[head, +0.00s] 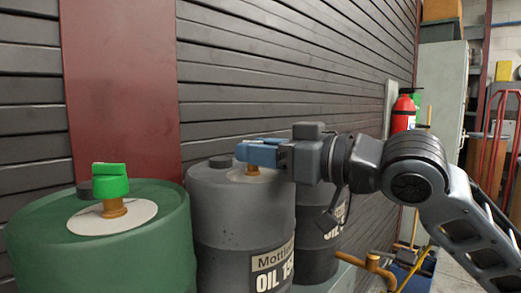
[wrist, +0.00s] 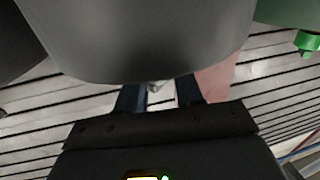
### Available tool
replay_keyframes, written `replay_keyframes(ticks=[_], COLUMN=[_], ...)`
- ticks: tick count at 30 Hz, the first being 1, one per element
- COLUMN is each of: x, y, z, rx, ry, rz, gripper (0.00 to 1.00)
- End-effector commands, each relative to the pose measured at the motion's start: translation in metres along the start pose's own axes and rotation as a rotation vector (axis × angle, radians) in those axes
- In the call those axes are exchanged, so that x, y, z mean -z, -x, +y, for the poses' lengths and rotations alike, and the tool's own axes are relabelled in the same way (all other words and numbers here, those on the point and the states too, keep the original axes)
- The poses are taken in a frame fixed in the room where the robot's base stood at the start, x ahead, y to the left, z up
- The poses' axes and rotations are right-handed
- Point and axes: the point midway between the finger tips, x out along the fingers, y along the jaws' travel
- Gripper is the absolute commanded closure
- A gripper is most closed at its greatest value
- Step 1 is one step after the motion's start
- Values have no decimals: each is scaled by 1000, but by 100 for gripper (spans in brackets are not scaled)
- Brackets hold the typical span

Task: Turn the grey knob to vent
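A grey oil drum (head: 215,215) stands in the middle of the head view. A brass stem (head: 252,169) rises from a pale disc on its top. The blue fingers of my gripper (head: 258,153) are level over this stem and hide the grey knob and any marking for vent in the head view. In the wrist view, which is upside down, the two fingers of my gripper (wrist: 160,95) stand apart below the drum's edge (wrist: 140,60). Something small and pale grey shows between them, probably the knob. I cannot tell whether the fingers touch it.
A green drum (head: 100,250) with a green knob (head: 111,180) stands at the left. A darker drum (head: 318,255) is behind my arm at the right. The slatted wall (head: 240,70) runs close behind the drums. A fire extinguisher (head: 403,112) hangs farther right.

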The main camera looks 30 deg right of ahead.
Motion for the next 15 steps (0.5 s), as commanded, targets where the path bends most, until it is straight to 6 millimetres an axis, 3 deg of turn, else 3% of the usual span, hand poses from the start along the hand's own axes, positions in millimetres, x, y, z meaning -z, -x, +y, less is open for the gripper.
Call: replay_keyframes(ticks=[9, 15], x=[0, 0], y=[0, 0], z=[0, -1], rx=[0, -9], ry=[0, -1], rz=[0, -1], gripper=[95, 95])
